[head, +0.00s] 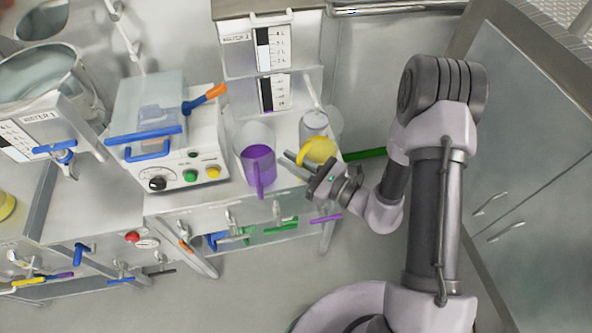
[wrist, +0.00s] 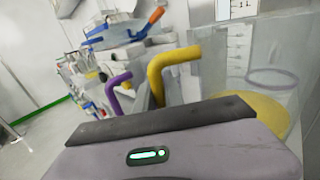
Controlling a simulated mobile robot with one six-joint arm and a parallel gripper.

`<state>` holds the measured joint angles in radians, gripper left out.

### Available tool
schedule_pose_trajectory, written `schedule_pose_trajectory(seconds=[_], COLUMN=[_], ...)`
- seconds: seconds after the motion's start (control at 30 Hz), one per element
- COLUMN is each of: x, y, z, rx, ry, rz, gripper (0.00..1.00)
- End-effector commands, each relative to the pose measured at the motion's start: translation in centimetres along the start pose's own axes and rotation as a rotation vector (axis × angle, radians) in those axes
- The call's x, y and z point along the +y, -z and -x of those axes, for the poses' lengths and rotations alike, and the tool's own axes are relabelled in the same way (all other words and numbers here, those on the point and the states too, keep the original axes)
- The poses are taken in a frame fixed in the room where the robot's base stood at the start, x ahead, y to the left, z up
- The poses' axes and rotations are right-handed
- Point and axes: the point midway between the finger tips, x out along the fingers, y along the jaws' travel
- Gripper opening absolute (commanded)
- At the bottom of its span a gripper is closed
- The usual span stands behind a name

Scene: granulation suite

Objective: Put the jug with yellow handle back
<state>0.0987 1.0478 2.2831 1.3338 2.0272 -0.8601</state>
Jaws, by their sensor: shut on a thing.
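The jug with yellow handle (head: 321,150) is a clear vessel with yellow in its lower part, at the right end of the bench in the head view. In the wrist view its yellow handle (wrist: 174,65) rises just beyond my gripper's body, with the clear wall and yellow contents to the right. My gripper (head: 306,170) is at the jug's front side, shut on the yellow handle. I cannot tell whether the jug's base touches the bench.
A purple jug (head: 258,163) stands close left of the yellow one. A white machine (head: 185,150) with blue handles is further left. A level-marked hopper (head: 268,50) stands behind. Coloured handles line the bench front. Metal cabinets (head: 520,150) are at right.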

Motion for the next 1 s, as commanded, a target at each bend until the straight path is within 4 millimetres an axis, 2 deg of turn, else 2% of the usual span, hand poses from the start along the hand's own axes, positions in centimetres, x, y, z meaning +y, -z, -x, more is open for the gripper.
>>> schedule_pose_trajectory(seconds=[0.17, 0.53, 0.57, 0.63, 0.93, 1.0], x=[0.1, 0.0, 0.0, 0.0, 0.0, 0.0], y=[3.4, 3.8, 3.7, 3.6, 3.6, 3.0], z=[0.0, 0.0, 0.0, 0.0, 0.0, 0.0], rx=[0.000, -0.001, 0.000, 0.000, 0.000, 0.000], ry=[0.000, 0.001, 0.000, 0.001, 0.001, 0.001], rz=[-0.001, 0.001, 0.000, 0.000, 0.000, 0.000], gripper=[0.00, 0.00, 0.19, 0.33, 0.35, 0.35])
